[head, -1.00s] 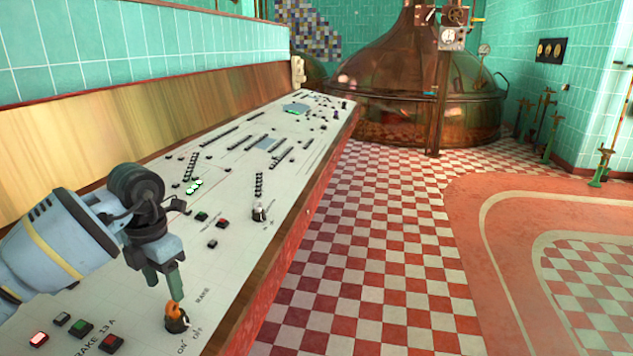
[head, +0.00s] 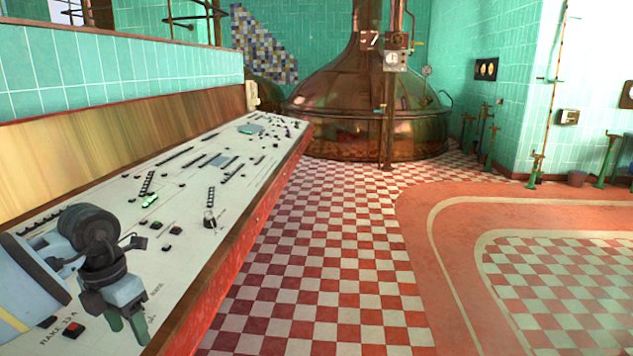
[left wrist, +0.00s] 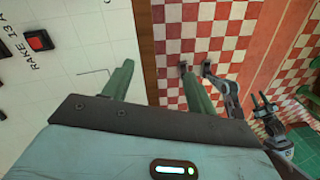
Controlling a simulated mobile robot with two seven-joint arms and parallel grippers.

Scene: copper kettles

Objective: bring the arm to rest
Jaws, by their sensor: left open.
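My left gripper (head: 128,330) is at the lower left of the head view, over the near end of the pale control panel (head: 190,185). Its two green fingers point down, stand apart and hold nothing. In the left wrist view the open fingers (left wrist: 158,78) show with empty space between them, over the panel's wooden edge. Part of my left arm is cut off by the picture's left edge. My right gripper does not show in the head view.
A red button (head: 73,330) and a black knob (head: 209,219) sit on the panel. The checkered floor (head: 330,250) right of the panel is clear. A large copper kettle (head: 350,110) stands at the back, with green valve stands (head: 536,168) to its right.

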